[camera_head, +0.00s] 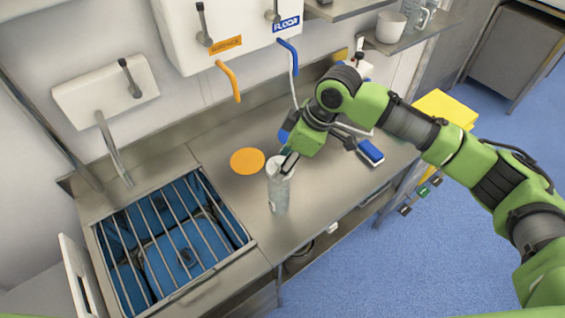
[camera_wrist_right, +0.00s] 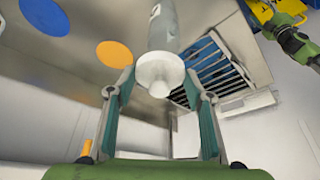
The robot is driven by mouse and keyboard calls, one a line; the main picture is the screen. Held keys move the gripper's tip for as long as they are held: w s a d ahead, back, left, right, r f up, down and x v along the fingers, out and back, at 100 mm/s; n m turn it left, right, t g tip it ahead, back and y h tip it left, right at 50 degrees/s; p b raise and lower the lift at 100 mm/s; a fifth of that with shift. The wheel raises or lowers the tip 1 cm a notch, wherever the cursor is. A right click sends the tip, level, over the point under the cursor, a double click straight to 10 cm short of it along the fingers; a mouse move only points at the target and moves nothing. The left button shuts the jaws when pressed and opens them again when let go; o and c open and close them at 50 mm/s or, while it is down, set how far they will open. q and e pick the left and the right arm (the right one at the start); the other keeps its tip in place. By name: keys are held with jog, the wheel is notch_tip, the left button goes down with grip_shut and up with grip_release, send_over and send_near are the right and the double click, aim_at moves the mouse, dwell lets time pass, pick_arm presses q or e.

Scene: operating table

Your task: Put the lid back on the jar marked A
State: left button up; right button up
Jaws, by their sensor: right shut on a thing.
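A tall grey-white jar (camera_head: 278,193) stands upright on the steel counter, beside the orange disc. It also shows in the right wrist view (camera_wrist_right: 163,30), with a dark mark near the picture's top edge that I cannot read as a letter. My right gripper (camera_head: 287,165) is at the jar's top. In the right wrist view a round white lid (camera_wrist_right: 160,75) with a narrower knob sits between the fingers of my right gripper (camera_wrist_right: 160,92), which are shut on it. The lid lines up with the jar's top; I cannot tell whether it is fully seated.
An orange disc (camera_head: 247,161) lies left of the jar. A barred sink (camera_head: 170,245) is at left. A blue brush (camera_head: 370,152) lies at right on the counter. A green arm part of mine (camera_wrist_right: 300,45) shows in the wrist view; its gripper's state is unclear.

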jog(key=f+b, duration=0.3)
jog(key=shift+s+a, duration=0.2)
jog(key=shift+a, duration=0.05)
pick_arm(q)
jog(key=f, duration=0.1)
jog(key=s+a+f, duration=0.1)
jog(key=f, duration=0.2)
jog(key=shift+s+a+f, duration=0.15)
jog(key=shift+a, duration=0.1)
pick_arm(e)
notch_tip(320, 180, down, 2)
jog(key=shift+f, duration=0.1)
pick_arm(q)
jog(key=shift+s+a, duration=0.15)
jog(key=shift+s, duration=0.05)
jog(key=shift+s+a+r+p, duration=0.15)
jog(key=shift+r+p, duration=0.15)
jog(key=shift+r, duration=0.2)
jog(key=shift+r+p, duration=0.4)
jog(key=shift+r+p, duration=0.8)
pick_arm(e)
jog(key=shift+f, duration=0.1)
dwell(1.4)
dwell(0.3)
